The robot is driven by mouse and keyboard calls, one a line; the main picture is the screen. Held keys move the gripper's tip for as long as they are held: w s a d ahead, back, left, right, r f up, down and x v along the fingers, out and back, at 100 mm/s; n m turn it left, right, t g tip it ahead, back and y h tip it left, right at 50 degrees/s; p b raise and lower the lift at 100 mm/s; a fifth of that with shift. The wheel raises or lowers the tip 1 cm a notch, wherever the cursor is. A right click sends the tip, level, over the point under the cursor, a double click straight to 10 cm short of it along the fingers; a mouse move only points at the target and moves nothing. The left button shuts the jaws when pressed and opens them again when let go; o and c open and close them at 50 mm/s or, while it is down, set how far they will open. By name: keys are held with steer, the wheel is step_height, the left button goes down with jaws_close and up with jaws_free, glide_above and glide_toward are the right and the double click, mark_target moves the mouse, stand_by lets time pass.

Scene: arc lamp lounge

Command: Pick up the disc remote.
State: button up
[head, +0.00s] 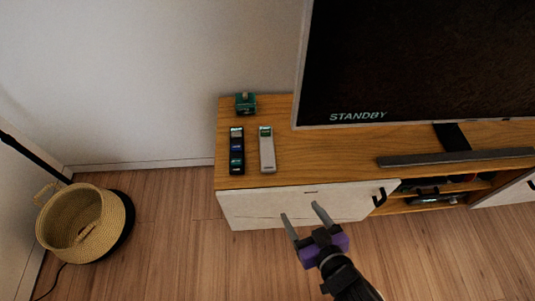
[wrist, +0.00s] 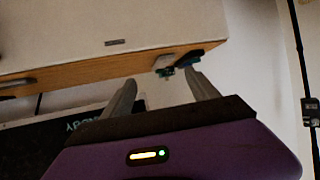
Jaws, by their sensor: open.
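Two remotes lie side by side on the left end of the wooden cabinet top (head: 300,165): a black remote (head: 237,150) with coloured parts and a light grey remote (head: 267,150). I cannot tell by label which is the disc remote. In the wrist view, the grey remote (wrist: 165,61) and the dark remote (wrist: 190,57) show small at the cabinet edge, partly hidden. My gripper (head: 300,211) is open and empty, in front of the cabinet's white door, to the right of and nearer than the remotes. Its two fingers also show in the wrist view (wrist: 160,78).
A small green object (head: 245,103) sits behind the remotes. A TV (head: 420,60) reading STANDBY and a soundbar (head: 455,158) occupy the cabinet's right. A woven basket (head: 85,222) stands on the floor at left. A dark pole (wrist: 301,80) shows in the wrist view.

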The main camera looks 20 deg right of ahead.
steer(key=w+a+f+m+h+b, duration=0.1)
steer(key=w+f+b, duration=0.25)
steer(key=w, duration=0.55)
steer(key=m+h+b, duration=0.2)
steer(key=h, duration=0.1)
glide_toward(266, 144)
steer(key=x, duration=0.7)
steer(key=shift+w+d+f+b, duration=0.2)
steer(key=shift+f+b, duration=0.15)
steer(key=shift+b, duration=0.05)
steer(key=c, duration=1.4)
jaws_close()
steer(key=shift+r, duration=0.2)
